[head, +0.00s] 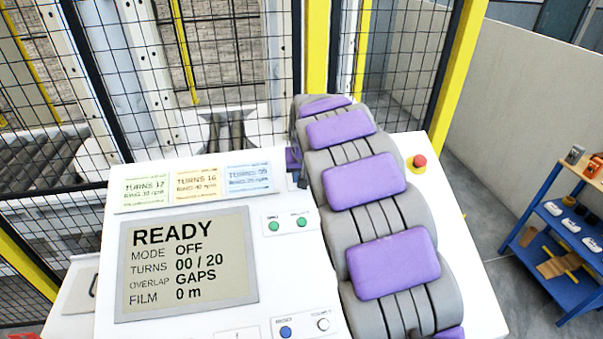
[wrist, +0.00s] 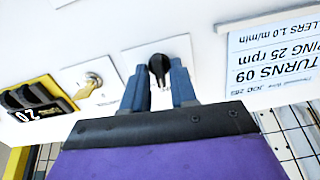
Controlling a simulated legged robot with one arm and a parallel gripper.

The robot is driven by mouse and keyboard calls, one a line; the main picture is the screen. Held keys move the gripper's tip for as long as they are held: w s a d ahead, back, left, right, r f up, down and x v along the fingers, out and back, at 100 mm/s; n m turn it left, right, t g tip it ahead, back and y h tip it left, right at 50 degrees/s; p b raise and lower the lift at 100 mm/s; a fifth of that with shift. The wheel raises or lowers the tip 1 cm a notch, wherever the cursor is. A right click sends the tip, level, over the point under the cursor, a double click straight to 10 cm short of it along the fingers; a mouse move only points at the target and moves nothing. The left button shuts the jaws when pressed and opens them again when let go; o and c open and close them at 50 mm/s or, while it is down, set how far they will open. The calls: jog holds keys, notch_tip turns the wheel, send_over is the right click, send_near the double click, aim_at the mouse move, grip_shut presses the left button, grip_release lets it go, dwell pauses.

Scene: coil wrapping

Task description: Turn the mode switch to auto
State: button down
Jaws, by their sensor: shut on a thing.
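The mode switch (wrist: 160,65) is a black knob on a pale square plate, seen in the wrist view. The two blue-grey fingers of my gripper (wrist: 160,82) stand on either side of it and are shut on it. In the head view my arm covers most of the switch, and only an edge of its plate (head: 293,181) shows. The display screen (head: 188,262) reads READY, MODE OFF, TURNS 00 / 20, OVERLAP GAPS, FILM 0 m.
A brass key switch (wrist: 91,81) sits beside the knob plate. Three job cards, one reading TURNS 09 (head: 249,178), lie above the screen. A red button (head: 419,161) is at the panel's right. Mesh fencing (head: 415,60) stands behind; a blue shelf (head: 547,215) stands right.

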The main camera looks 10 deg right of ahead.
jog(key=m+p, duration=0.2)
jog(key=m, duration=0.2)
jog(key=shift+r+p, duration=0.1)
jog(key=shift+p, duration=0.2)
jog(key=shift+d+m+p, duration=0.1)
jog(key=shift+m+p, duration=1.1)
jog(key=shift+m, duration=0.8)
jog(key=c, duration=1.2)
grip_release()
jog(key=v, duration=1.7)
jog(key=shift+d, duration=0.1)
